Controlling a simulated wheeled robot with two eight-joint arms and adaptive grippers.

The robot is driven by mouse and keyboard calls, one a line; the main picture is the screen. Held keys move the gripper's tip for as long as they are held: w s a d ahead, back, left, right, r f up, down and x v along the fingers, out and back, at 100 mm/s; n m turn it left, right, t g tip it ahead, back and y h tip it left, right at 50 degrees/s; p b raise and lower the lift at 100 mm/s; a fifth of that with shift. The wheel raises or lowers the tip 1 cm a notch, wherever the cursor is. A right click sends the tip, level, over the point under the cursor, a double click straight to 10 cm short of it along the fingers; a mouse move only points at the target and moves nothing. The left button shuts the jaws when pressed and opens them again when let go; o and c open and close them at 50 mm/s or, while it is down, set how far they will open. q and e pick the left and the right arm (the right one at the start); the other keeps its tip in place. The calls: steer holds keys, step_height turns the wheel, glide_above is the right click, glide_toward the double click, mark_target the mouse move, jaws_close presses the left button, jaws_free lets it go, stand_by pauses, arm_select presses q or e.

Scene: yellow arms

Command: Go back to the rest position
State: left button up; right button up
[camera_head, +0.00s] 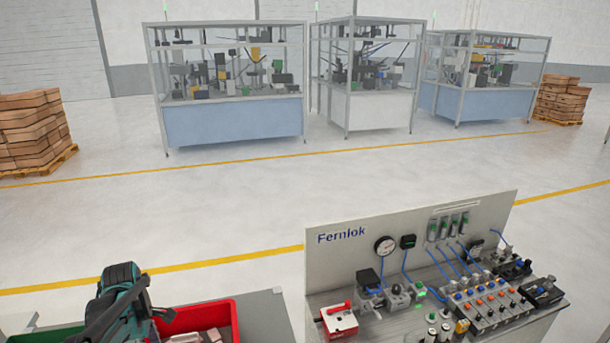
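A teal and black object (122,292) rises at the lower left, in front of part of a red bin (234,318).
A Fernlok panel bench (335,262) with gauge, blue hoses, valves and a red-and-white box (339,321) stands at the lower right. The red bin holds several pieces; a green bin (45,336) is beside it. Glazed machine cells (235,120) and stacked boxes stand far back across open floor.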

arm_select(q)
steer(key=s+d+f+m+t+b, duration=0.3)
steer(key=s+d+f+m+b, duration=0.3)
steer(key=d+m+b, duration=0.4)
steer(key=s+d+f+m+t+b, duration=0.4)
steer(key=s+d+f+m+b, duration=0.3)
steer(key=d+m+b, duration=0.3)
steer(key=shift+d+m, duration=0.8)
steer(key=shift+d, duration=0.3)
arm_select(e)
step_height(320, 180, down, 20)
steer(key=shift+s, duration=0.45)
